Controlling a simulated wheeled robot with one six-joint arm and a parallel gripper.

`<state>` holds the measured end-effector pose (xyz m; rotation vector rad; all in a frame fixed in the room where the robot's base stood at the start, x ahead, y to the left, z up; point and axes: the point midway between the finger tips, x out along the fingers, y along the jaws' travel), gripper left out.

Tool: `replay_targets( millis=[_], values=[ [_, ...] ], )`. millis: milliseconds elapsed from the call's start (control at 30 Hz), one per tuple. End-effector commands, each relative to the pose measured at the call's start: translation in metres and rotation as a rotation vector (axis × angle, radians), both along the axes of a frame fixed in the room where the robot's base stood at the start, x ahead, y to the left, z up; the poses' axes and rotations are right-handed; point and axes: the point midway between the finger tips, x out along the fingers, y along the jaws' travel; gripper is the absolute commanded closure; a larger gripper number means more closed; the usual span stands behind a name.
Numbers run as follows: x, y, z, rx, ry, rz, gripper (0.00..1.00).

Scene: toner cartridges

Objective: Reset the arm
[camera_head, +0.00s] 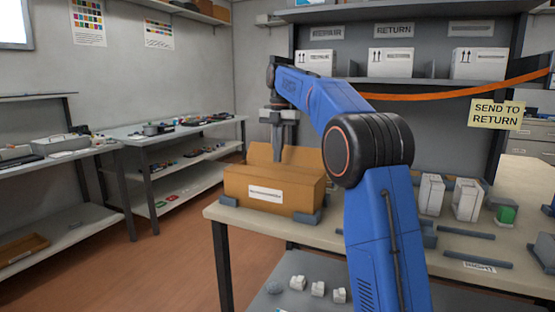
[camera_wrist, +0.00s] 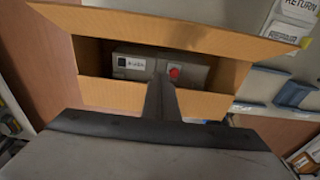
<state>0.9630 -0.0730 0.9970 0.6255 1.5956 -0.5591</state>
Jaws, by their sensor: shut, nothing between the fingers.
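My blue arm reaches away over the table, and my gripper (camera_head: 279,158) points down at the open cardboard box (camera_head: 272,192) in the head view. In the wrist view my gripper (camera_wrist: 160,82) has its two fingers together, with nothing held between them. The fingertips are over the open box, in front of a grey cartridge (camera_wrist: 135,66) that lies inside. The cartridge has a white label and a red round part. I cannot tell whether the fingertips touch it. The box (camera_wrist: 112,95) stands with its flaps open.
The table (camera_head: 325,232) carries white cartridges (camera_head: 466,200), a green-capped item (camera_head: 506,214) and grey rails to the right. An orange strap (camera_head: 440,95) with a "SEND TO RETURN" sign (camera_head: 496,114) hangs behind. White boxes (camera_head: 391,62) stand on a back shelf. Open floor lies left.

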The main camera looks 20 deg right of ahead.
Motion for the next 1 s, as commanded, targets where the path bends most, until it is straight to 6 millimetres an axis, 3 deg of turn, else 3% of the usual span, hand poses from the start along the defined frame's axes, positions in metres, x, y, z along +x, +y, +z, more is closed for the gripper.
replay_targets(
  millis=[300, 667, 833, 1000],
  values=[
    [0.004, -0.004, 0.042, 0.0, -0.001, 0.0, 1.0],
    [0.003, -0.004, 0.056, -0.001, -0.001, -0.007, 1.0],
    [-0.016, -0.003, 0.061, -0.011, -0.016, -0.109, 1.0],
    [-0.054, 0.0, 0.062, -0.025, -0.043, -0.322, 1.0]
  ],
)
